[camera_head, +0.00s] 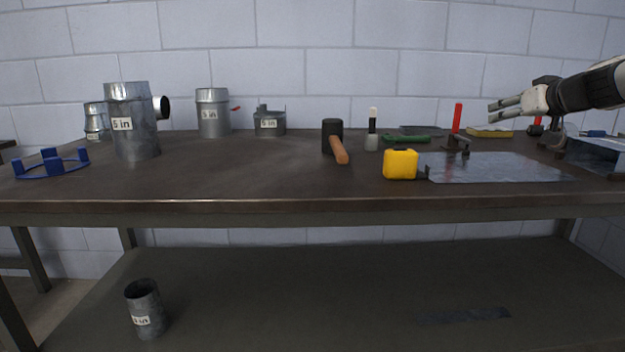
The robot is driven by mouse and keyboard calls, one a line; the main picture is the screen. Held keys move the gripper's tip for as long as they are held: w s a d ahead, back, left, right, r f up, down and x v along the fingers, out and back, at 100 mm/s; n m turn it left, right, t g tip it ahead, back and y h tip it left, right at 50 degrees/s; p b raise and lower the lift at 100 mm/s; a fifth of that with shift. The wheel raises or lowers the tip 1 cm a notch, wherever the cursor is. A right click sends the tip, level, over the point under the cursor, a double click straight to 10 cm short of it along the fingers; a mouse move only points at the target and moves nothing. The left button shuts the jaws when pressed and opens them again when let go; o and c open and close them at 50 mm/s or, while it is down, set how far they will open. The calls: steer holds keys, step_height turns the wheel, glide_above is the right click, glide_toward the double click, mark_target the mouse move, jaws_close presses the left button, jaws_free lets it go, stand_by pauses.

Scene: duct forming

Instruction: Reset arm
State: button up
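My gripper (507,108) is at the upper right, above the right part of the workbench (250,187). Its fingers point left and look parted, with nothing visible between them. My arm enters from the right edge of the picture. A red-handled clamp (457,120) stands left of the gripper at the edge of a flat metal sheet (495,168). The gripper appears apart from the things on the bench, but its exact height is hard to tell.
Metal duct pieces (140,140) and a blue ring fixture (50,163) stand at left. A mallet (333,137), brush (372,130) and yellow tape measure (401,164) are central. A metal piece (598,154) lies far right. A duct (146,308) stands on the lower shelf. The front-left benchtop is clear.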

steer(key=s+a+f+n+g+y, duration=0.1)
steer(key=s+a+f+g, duration=0.15)
steer(key=a, duration=0.55)
steer(key=s+a+f+n+g+y, duration=0.1)
steer(key=s+a+f, duration=0.15)
steer(key=a, duration=0.45)
steer(key=s+a+f+g, duration=0.4)
steer(key=s+a, duration=0.6)
steer(key=s, duration=0.3)
steer(key=s+f+m+g+h, duration=0.15)
steer(key=s+f, duration=0.25)
steer(key=s, duration=0.9)
steer(key=s+f+m+g+h, duration=0.1)
steer(key=s+f+g, duration=0.25)
steer(key=s, duration=0.85)
steer(key=s+f+m+g+h, duration=0.15)
steer(key=s+f, duration=0.35)
steer(key=s, duration=0.8)
step_height(320, 180, up, 35)
steer(key=n+t+y+p, duration=0.1)
steer(key=t+p, duration=0.3)
steer(key=p, duration=2.9)
steer(key=shift+w+a, duration=0.15)
steer(key=shift+a, duration=0.1)
